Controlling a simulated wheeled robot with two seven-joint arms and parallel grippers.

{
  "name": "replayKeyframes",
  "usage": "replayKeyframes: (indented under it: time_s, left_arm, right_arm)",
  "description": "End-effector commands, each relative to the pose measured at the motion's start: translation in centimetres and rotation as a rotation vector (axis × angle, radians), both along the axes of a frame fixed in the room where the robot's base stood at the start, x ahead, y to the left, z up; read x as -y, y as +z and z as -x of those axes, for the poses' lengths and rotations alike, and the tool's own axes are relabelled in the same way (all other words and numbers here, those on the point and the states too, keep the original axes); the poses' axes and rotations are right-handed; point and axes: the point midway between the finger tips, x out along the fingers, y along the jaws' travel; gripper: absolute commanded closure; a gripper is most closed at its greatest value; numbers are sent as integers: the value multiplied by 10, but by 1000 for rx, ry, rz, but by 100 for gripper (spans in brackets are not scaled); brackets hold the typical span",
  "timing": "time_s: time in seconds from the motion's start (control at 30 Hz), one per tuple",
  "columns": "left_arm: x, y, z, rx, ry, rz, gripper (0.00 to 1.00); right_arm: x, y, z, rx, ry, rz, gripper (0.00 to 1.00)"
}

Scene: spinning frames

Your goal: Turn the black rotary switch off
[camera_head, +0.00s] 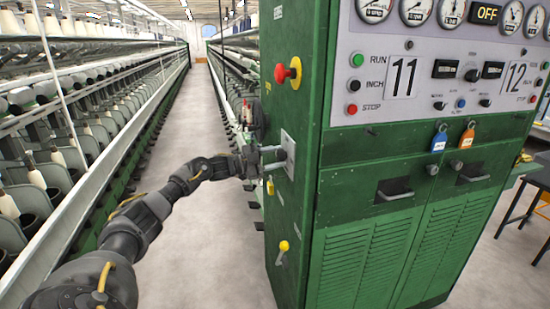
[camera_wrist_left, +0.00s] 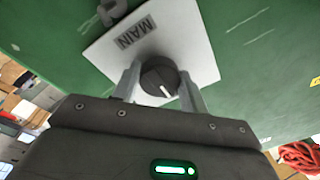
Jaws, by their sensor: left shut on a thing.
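The black rotary switch (camera_wrist_left: 159,77) sits on a pale square plate (camera_wrist_left: 185,42) marked MAIN. The plate also shows on the narrow green side of the cabinet in the head view (camera_head: 288,143). My left gripper (camera_head: 279,157) reaches the plate from the left. In the left wrist view its two grey fingers (camera_wrist_left: 160,88) stand on either side of the knob, shut on it. A white line on the knob points toward the lower right of that view. Part of the knob is hidden by the gripper. My right gripper is not in view.
On the green cabinet (camera_head: 340,215), a red stop knob (camera_head: 284,73) sits above the plate and a yellow-knobbed lever (camera_head: 283,246) below. The front display reads OFF (camera_head: 486,13). An aisle (camera_head: 200,130) runs between rows of spinning frames at left.

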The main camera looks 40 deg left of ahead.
Motion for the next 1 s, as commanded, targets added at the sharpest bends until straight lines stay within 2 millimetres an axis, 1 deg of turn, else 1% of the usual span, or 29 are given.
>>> replayKeyframes:
  time_s: [0.23, 0.27, 0.4, 0.67, 0.77, 0.87, 1.0]
  left_arm:
    - [-1, 1, 0, 1, 1, 2, 80]
    - [-1, 1, 0, 1, 1, 2, 54]
    - [0, 1, 0, 0, 1, 1, 36]
    - [0, 0, 0, 1, 0, 1, 36]
    - [-3, -2, 4, 0, 0, 0, 36]
    - [-11, -6, 15, -1, 1, -1, 36]
    - [-27, -11, 38, -2, 2, -3, 36]
  right_arm:
    - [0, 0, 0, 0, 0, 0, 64]
    - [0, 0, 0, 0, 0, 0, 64]
    - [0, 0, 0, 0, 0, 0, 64]
    - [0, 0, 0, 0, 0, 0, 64]
    - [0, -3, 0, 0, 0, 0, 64]
    - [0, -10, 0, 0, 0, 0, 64]
    - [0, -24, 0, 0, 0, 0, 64]
